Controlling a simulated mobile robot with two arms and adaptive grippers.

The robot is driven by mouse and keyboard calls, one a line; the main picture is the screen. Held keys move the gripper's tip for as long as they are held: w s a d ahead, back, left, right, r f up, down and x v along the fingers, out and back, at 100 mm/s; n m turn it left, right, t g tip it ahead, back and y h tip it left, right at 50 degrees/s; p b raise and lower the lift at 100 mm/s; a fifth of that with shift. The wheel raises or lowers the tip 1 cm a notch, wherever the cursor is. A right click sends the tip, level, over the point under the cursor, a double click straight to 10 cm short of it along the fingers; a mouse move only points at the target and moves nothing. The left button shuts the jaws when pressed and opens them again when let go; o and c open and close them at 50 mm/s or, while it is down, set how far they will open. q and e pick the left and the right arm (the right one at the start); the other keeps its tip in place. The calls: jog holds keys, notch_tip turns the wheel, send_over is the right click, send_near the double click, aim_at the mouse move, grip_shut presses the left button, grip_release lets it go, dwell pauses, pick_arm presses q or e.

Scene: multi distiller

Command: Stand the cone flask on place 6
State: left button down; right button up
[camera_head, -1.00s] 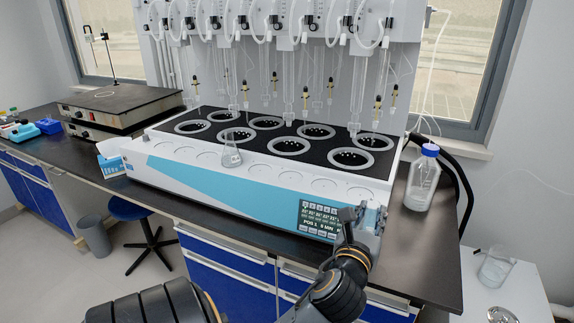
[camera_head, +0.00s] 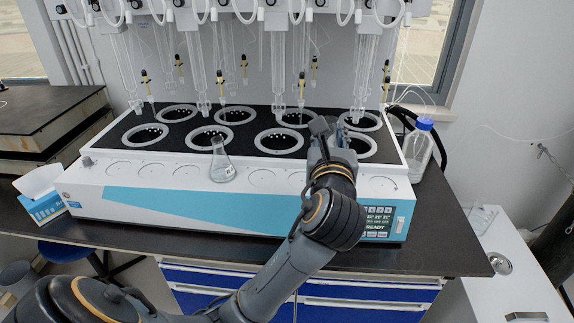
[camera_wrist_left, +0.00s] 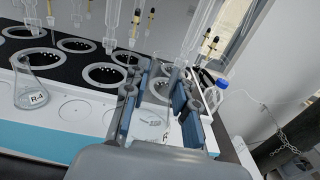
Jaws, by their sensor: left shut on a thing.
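My left gripper (camera_head: 328,128) is over the right part of the white distiller (camera_head: 140,190). In the left wrist view its fingers (camera_wrist_left: 160,95) are closed on a clear glass thing, which seems to be the cone flask (camera_wrist_left: 153,122) with a pale label; its outline is faint. In the head view my arm hides it. What looks like place 6 (camera_head: 296,180), a bare round mark on the front ledge, lies just left of my wrist. Another cone flask (camera_head: 221,168), labelled R-4 in the left wrist view (camera_wrist_left: 36,97), stands upright further left. My right gripper is not in view.
Ringed wells (camera_head: 209,138) lie behind the ledge, with glass tubes (camera_head: 277,70) hanging above. A blue-capped bottle (camera_head: 418,150) stands right of the distiller. A hot plate (camera_head: 45,118) stands at the left. The bench's front strip is clear.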

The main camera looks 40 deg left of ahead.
pick_arm(q)
jog(key=w+a+f, duration=0.2)
jog(key=a+f, duration=0.1)
jog(key=f, duration=0.1)
jog(key=w+a+f, duration=0.3)
jog(key=a+f, duration=0.1)
jog(key=w+a+f+b, duration=0.1)
jog(key=w+a+f, duration=0.1)
jog(key=a+f, duration=0.1)
jog(key=shift+w+a+f, duration=0.15)
jog(key=shift+a+f, duration=0.15)
jog(key=shift+f, duration=0.5)
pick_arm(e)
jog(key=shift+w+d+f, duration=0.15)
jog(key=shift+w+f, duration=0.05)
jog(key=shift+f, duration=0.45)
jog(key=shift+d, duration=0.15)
pick_arm(q)
jog(key=c, duration=1.1)
grip_release()
jog(key=shift+f, duration=0.1)
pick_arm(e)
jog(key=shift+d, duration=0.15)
